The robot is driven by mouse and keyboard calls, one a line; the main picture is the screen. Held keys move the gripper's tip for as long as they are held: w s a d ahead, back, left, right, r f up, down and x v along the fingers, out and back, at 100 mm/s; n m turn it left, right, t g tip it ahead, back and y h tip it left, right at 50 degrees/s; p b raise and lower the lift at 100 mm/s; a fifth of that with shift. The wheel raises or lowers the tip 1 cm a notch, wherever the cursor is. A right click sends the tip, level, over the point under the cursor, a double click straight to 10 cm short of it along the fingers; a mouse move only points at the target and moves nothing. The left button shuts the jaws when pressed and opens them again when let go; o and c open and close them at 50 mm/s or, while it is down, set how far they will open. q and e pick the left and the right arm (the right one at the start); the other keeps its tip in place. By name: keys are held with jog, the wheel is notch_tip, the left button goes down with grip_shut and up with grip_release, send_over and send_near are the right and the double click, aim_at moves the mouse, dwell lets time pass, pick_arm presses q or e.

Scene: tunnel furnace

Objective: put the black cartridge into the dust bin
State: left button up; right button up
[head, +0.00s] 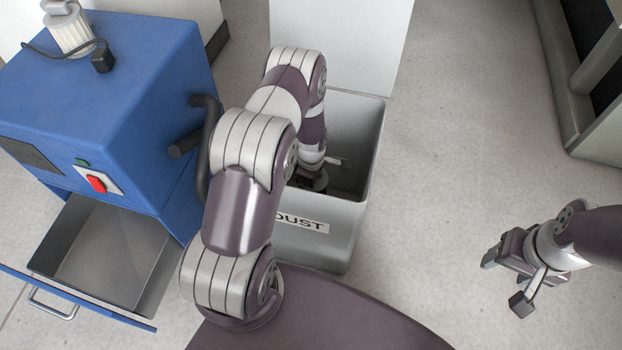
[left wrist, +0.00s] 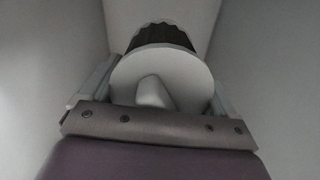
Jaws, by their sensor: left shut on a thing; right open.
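The black cartridge shows in the left wrist view, with a dark ribbed body (left wrist: 162,36) and a pale grey round end cap (left wrist: 190,80) that has a raised tab. My left gripper (head: 312,180) reaches down into the dust bin (head: 338,252), and its fingers are shut on the cartridge, one on each side of the cap. In the head view the cartridge is mostly hidden by my arm and the bin wall. The bin is a grey open box with a "DUST" label on its front. My right gripper (head: 504,281) is open and empty over the floor at right.
A blue machine (head: 120,95) with a red switch (head: 97,183) stands left of the bin, its metal drawer (head: 105,250) pulled open. A white pleated cartridge (head: 68,32) stands on top. The floor right of the bin is clear.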

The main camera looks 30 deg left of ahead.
pick_arm(q)
notch_tip(320, 180, down, 20)
jog(key=b, duration=1.5)
jog(key=shift+r, duration=0.2)
jog(key=o, duration=0.9)
jog(key=shift+c, duration=0.2)
